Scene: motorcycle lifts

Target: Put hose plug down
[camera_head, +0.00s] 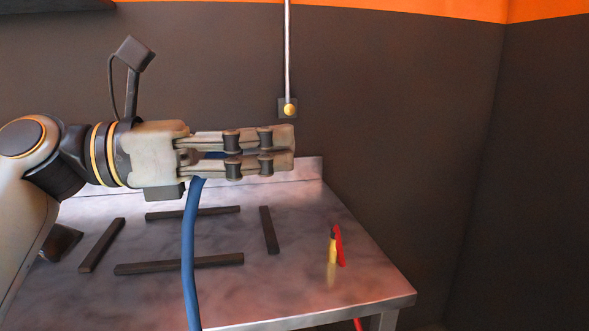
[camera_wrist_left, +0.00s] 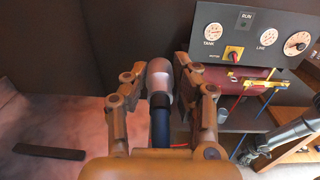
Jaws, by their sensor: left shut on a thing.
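My left gripper (camera_head: 288,147) comes in from the left and is held level above the metal table. It is shut on the hose plug (camera_wrist_left: 159,80), a pale grey rounded cylinder with a dark collar, held between both fingers in the left wrist view. In the head view the fingers hide most of the plug. A blue hose (camera_head: 189,255) hangs from it, down past the table's front; it also shows below the plug in the wrist view (camera_wrist_left: 160,125).
The metal table (camera_head: 330,295) carries several dark bars, including one at the front (camera_head: 180,264) and one at right (camera_head: 269,230). A red and yellow item (camera_head: 334,246) stands at the right. A gauge panel (camera_wrist_left: 248,42) shows in the wrist view. The space between the bars looks clear.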

